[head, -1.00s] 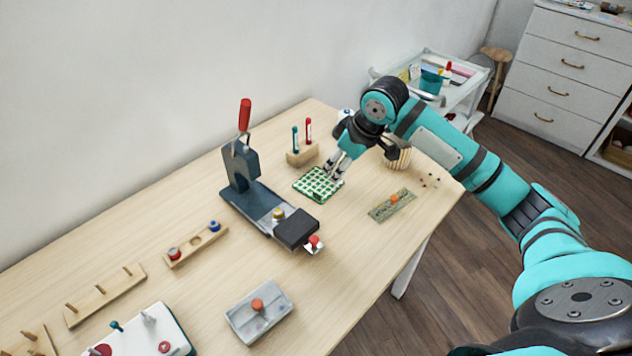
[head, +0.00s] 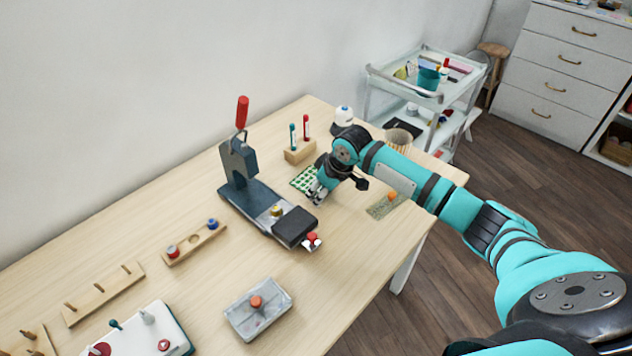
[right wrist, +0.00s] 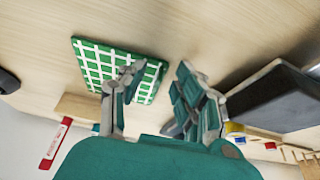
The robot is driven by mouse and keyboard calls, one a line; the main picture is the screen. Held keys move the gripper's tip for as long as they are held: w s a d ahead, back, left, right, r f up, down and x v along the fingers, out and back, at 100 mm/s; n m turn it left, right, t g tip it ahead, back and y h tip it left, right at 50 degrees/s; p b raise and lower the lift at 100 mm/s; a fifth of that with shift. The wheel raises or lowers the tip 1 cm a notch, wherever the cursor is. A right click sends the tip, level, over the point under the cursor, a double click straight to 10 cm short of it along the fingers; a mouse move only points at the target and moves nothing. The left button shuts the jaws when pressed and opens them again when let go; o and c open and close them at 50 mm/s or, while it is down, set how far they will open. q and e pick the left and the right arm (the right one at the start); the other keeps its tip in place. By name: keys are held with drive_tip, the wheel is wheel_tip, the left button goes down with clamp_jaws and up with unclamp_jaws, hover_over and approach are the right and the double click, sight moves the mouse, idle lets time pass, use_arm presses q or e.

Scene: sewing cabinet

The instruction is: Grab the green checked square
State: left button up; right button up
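The green checked square (head: 302,180) lies on the table beside the press, partly hidden by my right gripper (head: 316,192). In the right wrist view the green and white square (right wrist: 108,62) shows at upper left. My right gripper (right wrist: 158,72) is open there, with a gap between its fingers. One finger overlaps the square's edge in that view; the other is clear of it. I cannot tell if that finger touches the square. My left gripper is in neither view.
The press (head: 238,165) with a red handle stands close left of my right gripper. A wooden pen holder (head: 300,151) sits behind the square. A patterned strip (head: 380,208) with an orange knob lies to the right, partly behind my arm.

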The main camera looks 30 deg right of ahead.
clamp_jaws()
idle(0.3)
